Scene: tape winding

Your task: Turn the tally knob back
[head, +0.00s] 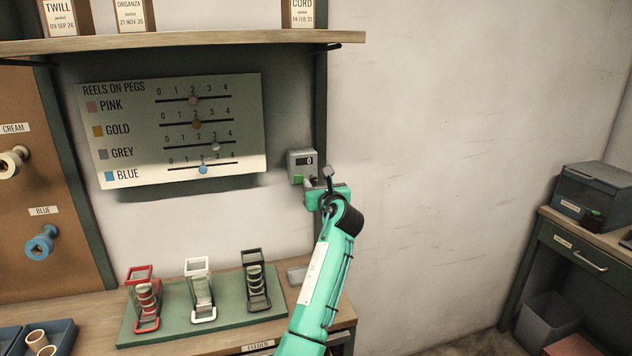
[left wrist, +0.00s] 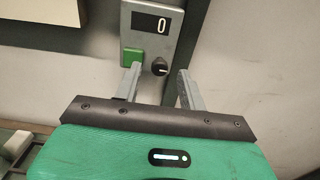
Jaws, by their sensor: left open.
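The black tally knob (left wrist: 160,67) with a pale pointer mark sits at the lower right of the box, right of a green square button (left wrist: 132,57). My left gripper (left wrist: 158,80) is open, with one finger on each side of the knob's position in the left wrist view; I cannot tell if either finger touches it. In the head view the gripper (head: 319,178) covers the knob. My right gripper is not in view.
A shelf (head: 200,40) juts out above. A reel tally board (head: 130,150) hangs at the left. Below, a green tray (head: 130,337) holds red, white and black reel stands. A desk (head: 590,250) stands at the right. The wall right of the post is clear.

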